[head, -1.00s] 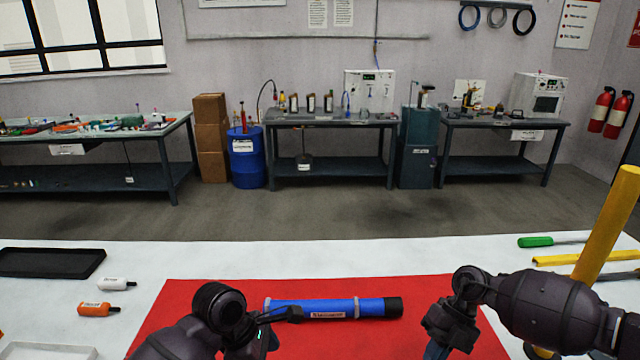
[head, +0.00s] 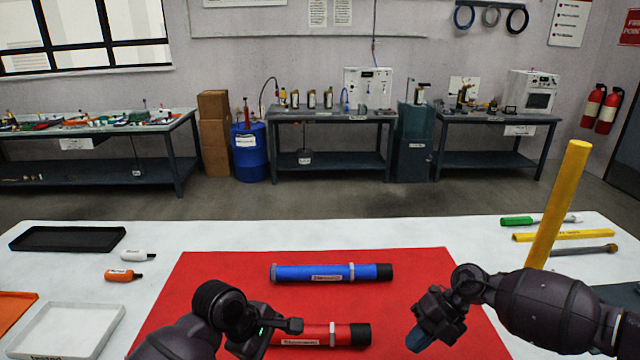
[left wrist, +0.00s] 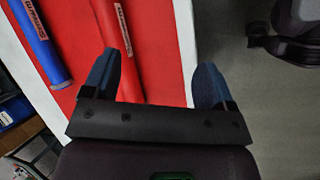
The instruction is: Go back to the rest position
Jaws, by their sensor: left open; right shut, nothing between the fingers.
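A blue pump tube (head: 330,273) with a black end cap lies on the red mat (head: 215,275). A red pump tube (head: 310,335) lies nearer to me on the same mat, partly hidden behind my left arm. My left gripper (head: 275,335) is beside the red tube in the head view. In the left wrist view my left gripper (left wrist: 165,80) is open and empty, its blue fingers apart above the mat's edge, with the red tube (left wrist: 122,40) and blue tube (left wrist: 40,40) to its left. My right gripper (head: 422,338) is shut and empty right of the tubes.
A black tray (head: 68,239), a white bottle (head: 138,255), an orange bottle (head: 123,275) and a white tray (head: 70,330) lie at left. A yellow post (head: 560,200), a green screwdriver (head: 520,221) and a yellow bar (head: 562,235) are at right.

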